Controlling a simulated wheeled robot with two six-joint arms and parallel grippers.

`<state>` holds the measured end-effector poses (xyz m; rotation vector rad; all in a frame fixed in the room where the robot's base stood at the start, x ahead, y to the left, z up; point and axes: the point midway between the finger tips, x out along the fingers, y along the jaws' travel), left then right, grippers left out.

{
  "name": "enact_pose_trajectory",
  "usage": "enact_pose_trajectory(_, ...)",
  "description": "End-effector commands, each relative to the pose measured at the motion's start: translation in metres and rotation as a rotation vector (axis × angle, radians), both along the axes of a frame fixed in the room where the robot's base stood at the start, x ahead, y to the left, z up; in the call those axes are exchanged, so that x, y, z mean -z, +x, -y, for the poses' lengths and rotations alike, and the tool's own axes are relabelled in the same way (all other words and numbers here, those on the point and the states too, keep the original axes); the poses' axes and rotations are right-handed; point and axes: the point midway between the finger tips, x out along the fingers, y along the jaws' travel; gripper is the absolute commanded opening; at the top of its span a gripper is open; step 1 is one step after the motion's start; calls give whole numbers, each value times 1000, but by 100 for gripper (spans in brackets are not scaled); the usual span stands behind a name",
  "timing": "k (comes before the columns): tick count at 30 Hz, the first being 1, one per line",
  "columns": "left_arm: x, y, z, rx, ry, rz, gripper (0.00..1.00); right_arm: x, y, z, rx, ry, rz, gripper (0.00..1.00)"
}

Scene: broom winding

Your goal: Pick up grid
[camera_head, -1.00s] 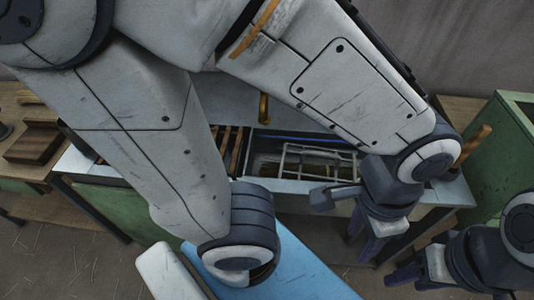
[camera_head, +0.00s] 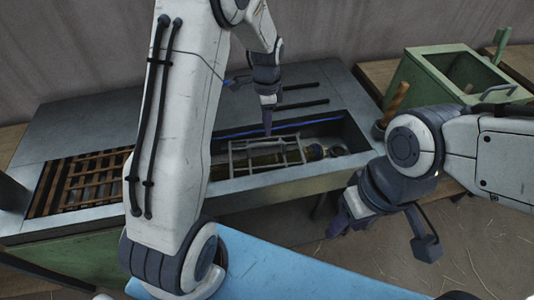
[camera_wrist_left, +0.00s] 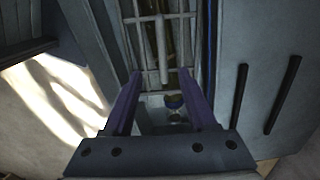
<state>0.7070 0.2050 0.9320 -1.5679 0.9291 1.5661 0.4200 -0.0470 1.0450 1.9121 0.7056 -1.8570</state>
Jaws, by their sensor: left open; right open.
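The grid (camera_head: 268,170), a light grey metal frame with bars, lies in the sunken trough of the workbench. It also shows in the left wrist view (camera_wrist_left: 163,48), beyond the fingertips. My left gripper (camera_head: 267,128) points down at the grid's back edge, seemingly just above it. In the left wrist view its two purple fingers (camera_wrist_left: 162,82) are apart with nothing held between them; whether they touch the grid I cannot tell. My right gripper (camera_head: 345,222) is open and empty, in front of the bench to the right of the grid.
A brownish bundle with a blue and yellow end (camera_head: 316,152) lies in the trough under and beside the grid. Wooden slats (camera_head: 75,185) fill the bench's left opening. A green box (camera_head: 440,75) stands at the right. A blue surface (camera_head: 290,265) is in front.

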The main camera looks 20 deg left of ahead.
Motion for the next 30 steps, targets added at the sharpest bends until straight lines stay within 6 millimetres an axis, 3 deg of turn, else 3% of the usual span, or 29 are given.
enact_pose_trajectory(6,35,0,-3,5,0,-4,57,-3,0,0,0,0,0,50)
enact_pose_trajectory(14,56,1,-2,3,0,-4,57,-7,0,0,0,0,0,50)
enact_pose_trajectory(21,91,3,-3,3,0,-4,57,-16,0,0,0,0,0,50)
enact_pose_trajectory(30,102,4,-3,3,0,0,57,-16,0,0,0,0,0,50)
